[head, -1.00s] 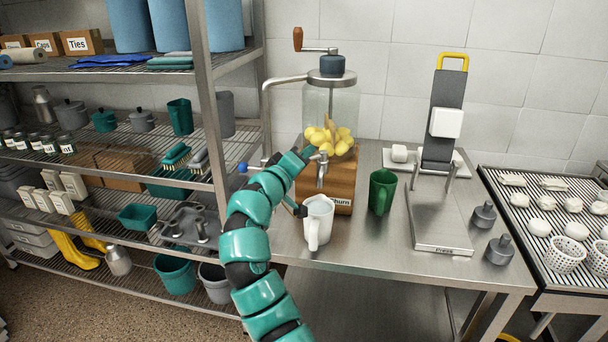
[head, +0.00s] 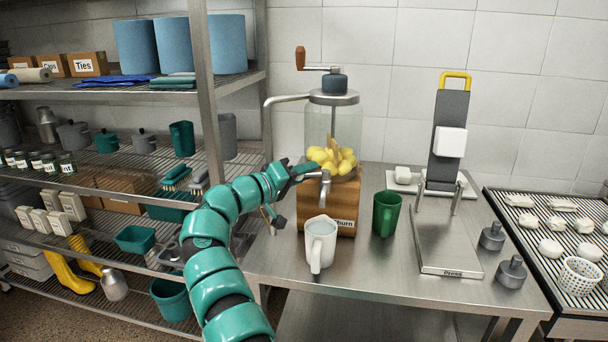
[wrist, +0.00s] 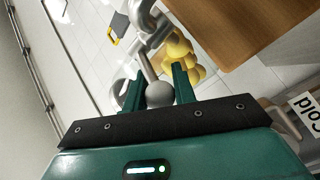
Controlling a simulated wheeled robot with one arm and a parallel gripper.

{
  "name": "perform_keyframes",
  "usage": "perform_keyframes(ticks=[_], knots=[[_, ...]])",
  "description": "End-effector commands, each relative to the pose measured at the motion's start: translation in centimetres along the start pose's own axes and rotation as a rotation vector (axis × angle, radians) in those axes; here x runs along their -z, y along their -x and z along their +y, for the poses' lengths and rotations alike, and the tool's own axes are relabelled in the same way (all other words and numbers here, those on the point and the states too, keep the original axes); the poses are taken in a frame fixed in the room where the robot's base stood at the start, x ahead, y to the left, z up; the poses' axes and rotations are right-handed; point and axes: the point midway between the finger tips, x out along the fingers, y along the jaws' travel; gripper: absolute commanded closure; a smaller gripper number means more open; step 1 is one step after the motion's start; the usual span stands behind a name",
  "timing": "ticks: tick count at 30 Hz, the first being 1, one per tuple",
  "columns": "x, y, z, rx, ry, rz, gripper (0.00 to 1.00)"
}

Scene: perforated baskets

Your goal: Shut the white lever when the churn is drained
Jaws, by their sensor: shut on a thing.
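The churn (head: 332,125) is a clear jar with a crank on top and a wooden base. Yellow lumps (head: 333,160) lie in the jar's bottom; I see no liquid around them. My gripper (head: 312,170) is at the churn's front tap (head: 325,185). In the wrist view, my gripper (wrist: 160,90) is shut on a pale round knob (wrist: 160,94) at the end of a metal stem, which I take for the white lever. The fingers hide this knob in the head view. A white jug (head: 320,240) stands below the tap, with pale contents.
A green mug (head: 386,213) stands right of the churn. A press (head: 448,235) with two grey weights (head: 511,273) is farther right. A metal shelf rack (head: 205,120) stands close on the left. The counter's front strip (head: 375,277) is clear.

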Motion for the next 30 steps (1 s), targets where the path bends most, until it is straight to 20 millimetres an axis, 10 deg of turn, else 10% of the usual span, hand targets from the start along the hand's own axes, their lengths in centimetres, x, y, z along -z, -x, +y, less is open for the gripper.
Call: perform_keyframes(ticks=[24,25,30], knots=[[-0.06,-0.24,-0.04,-0.026,-0.001,-0.044,1.00],[-0.06,-0.24,-0.04,-0.026,-0.001,-0.044,0.72],[-0.04,-0.21,-0.03,-0.026,-0.001,-0.043,0.52]])
